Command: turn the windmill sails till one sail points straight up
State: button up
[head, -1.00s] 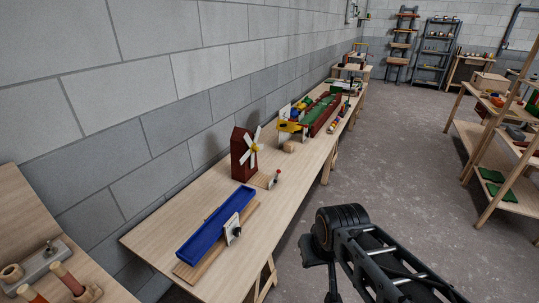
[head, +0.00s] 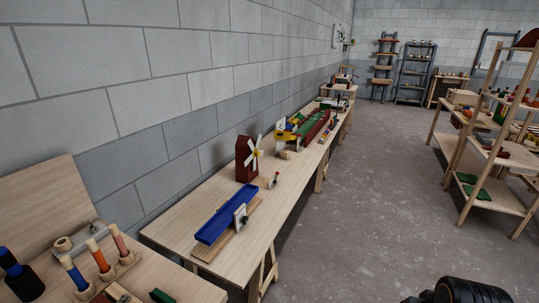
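The windmill (head: 245,160) stands on the long wooden table by the wall, a dark red tower with white sails (head: 255,149) around a yellow hub. The sails look tilted, forming a slanted cross. My gripper is out of the picture; only a black part of my arm shows at the bottom right, well away from the windmill.
A blue trough (head: 220,219) on a wooden base lies on the table in front of the windmill. Green and yellow toys (head: 305,130) stand behind it. Another bench with coloured pegs (head: 100,256) is at the lower left. Open grey floor (head: 370,190) lies right of the table, before a wooden shelf (head: 490,150).

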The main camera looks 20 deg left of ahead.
aim_at(255, 153)
jog(key=z, duration=0.2)
jog(key=i, duration=1.6)
jog(key=u, duration=0.45)
jog(key=i, duration=1)
jog(key=u, duration=1.55)
jog(key=i, duration=0.75)
jog(key=u, duration=0.65)
